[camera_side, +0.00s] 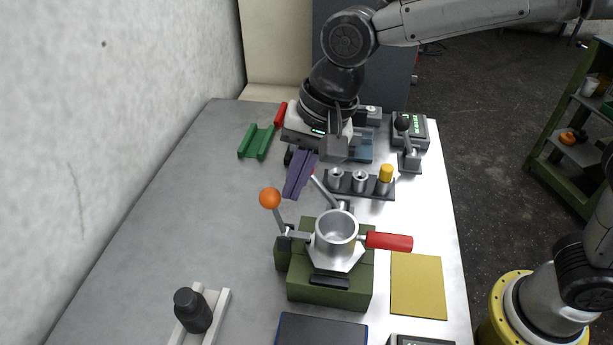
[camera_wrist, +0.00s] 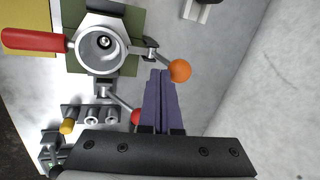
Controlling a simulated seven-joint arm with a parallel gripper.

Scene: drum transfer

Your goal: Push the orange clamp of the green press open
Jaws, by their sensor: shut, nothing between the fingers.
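The green press (camera_side: 332,288) stands on the metal table, with a metal cup (camera_side: 336,236) with a red handle (camera_side: 390,241) on top. The orange clamp (camera_side: 270,198) is a grey lever with an orange ball knob, rising from a hinge at the press's left side and leaning outward. The knob also shows in the wrist view (camera_wrist: 180,71). My gripper (camera_side: 291,194) has long purple fingers, pressed together and empty, pointing down behind the press. In the wrist view my fingertips (camera_wrist: 160,73) are just left of the knob. In the side view a small gap shows between them.
A second lever with a red ball (camera_wrist: 138,116) rises behind the cup, close to my fingers. A rack (camera_side: 359,185) with metal cups and a yellow piece stands behind the press. A yellow mat (camera_side: 418,285) lies right.

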